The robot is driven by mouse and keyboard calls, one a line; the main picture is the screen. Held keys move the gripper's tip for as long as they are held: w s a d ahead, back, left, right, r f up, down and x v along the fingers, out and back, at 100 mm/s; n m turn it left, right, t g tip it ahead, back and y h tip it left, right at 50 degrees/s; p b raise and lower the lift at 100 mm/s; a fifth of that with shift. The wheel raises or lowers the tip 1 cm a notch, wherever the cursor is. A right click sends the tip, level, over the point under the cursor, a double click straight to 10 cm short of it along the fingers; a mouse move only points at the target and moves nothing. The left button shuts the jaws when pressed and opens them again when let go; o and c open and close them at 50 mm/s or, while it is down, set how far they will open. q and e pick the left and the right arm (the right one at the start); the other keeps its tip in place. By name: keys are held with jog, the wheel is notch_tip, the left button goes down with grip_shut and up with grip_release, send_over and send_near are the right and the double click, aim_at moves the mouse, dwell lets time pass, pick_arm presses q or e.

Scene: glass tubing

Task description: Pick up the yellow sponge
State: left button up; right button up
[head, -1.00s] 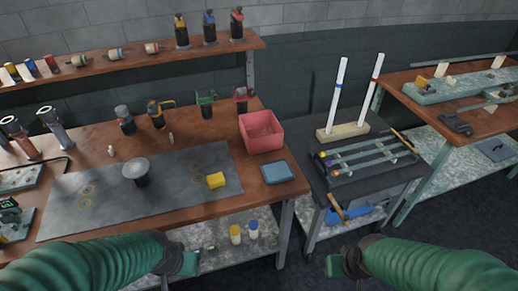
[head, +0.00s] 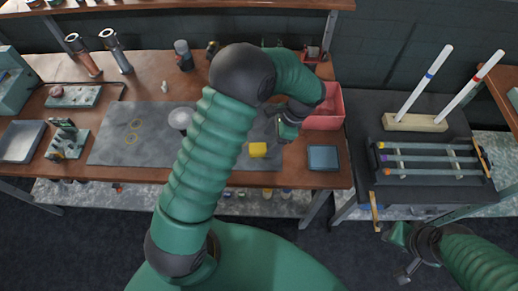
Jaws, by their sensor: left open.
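The yellow sponge (head: 258,150) lies on the grey mat (head: 135,150) near its right end, on the wooden bench. My left arm reaches across the bench from below. Its open gripper (head: 272,132) hangs just above and to the right of the sponge in the picture, apart from it as far as I can see, and holds nothing visible. My right gripper (head: 402,255) is at the lower right, in front of the dark cart and away from the sponge. I cannot tell how its fingers stand.
A red bin (head: 328,112) stands behind the left gripper, partly hidden by my arm. A blue pad (head: 323,158) lies right of the sponge. A white funnel-like dish (head: 180,119) stands on the mat. A dark cart (head: 365,140) holds a wooden block with two white rods.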

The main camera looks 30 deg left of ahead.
aim_at(259, 147)
pick_arm(q)
jog(key=shift+a+f, duration=0.35)
jog(key=shift+f, duration=0.3)
jog(key=shift+a+f, duration=0.35)
jog(key=shift+f, duration=0.25)
jog(key=x, duration=0.2)
jog(key=a+p+x, duration=0.1)
jog(key=x, duration=0.1)
jog(key=shift+r, duration=0.2)
jog(key=shift+s+f, duration=0.15)
jog(key=shift+f, duration=0.25)
jog(key=shift+d+f, duration=0.1)
jog(key=shift+c, duration=0.6)
jog(key=c, duration=1.3)
pick_arm(e)
jog(key=shift+w+a+r, duration=0.2)
jog(key=shift+a+r, duration=0.1)
jog(key=shift+r, duration=0.25)
